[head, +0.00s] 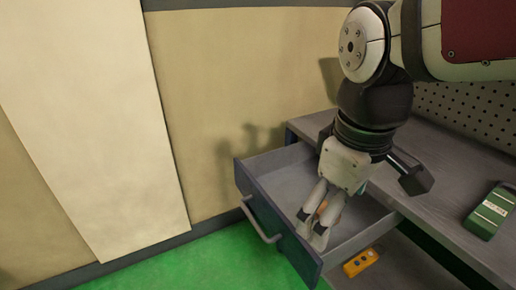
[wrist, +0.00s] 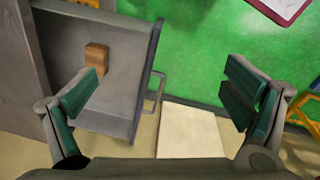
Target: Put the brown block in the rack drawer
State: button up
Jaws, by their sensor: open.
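The brown block (wrist: 96,56) lies on the floor of the open rack drawer (wrist: 122,94) in the wrist view, towards the back. In the head view the drawer (head: 272,186) is pulled out, with its handle at the lower left. My gripper (head: 312,228) is over the drawer, fingers pointing down. A small brownish patch shows by the fingers there, mostly hidden by them. In the wrist view my gripper (wrist: 160,92) has its fingers wide apart with nothing between them. The left finger is over the drawer near the block, and the right finger is beyond the drawer front.
A green device (head: 490,211) lies on the grey bench top (head: 440,172) at the right. A yellow control box (head: 360,262) lies on a shelf below the drawer. The green floor (head: 205,262) is open in front of the drawer. A beige wall is behind.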

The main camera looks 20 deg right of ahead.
jog(key=s+a+m, duration=0.2)
jog(key=s+m, duration=0.3)
jog(key=s, duration=0.2)
jog(key=shift+s+a+f+t+y, duration=0.2)
jog(key=shift+s+f+t+y, duration=0.05)
jog(key=shift+f+t+y, duration=0.05)
notch_tip(320, 180, up, 14)
jog(key=t+p, duration=0.2)
jog(key=p, duration=1)
jog(key=shift+d+t+p, duration=0.2)
jog(key=shift+t+p, duration=0.1)
jog(key=shift+w, duration=0.15)
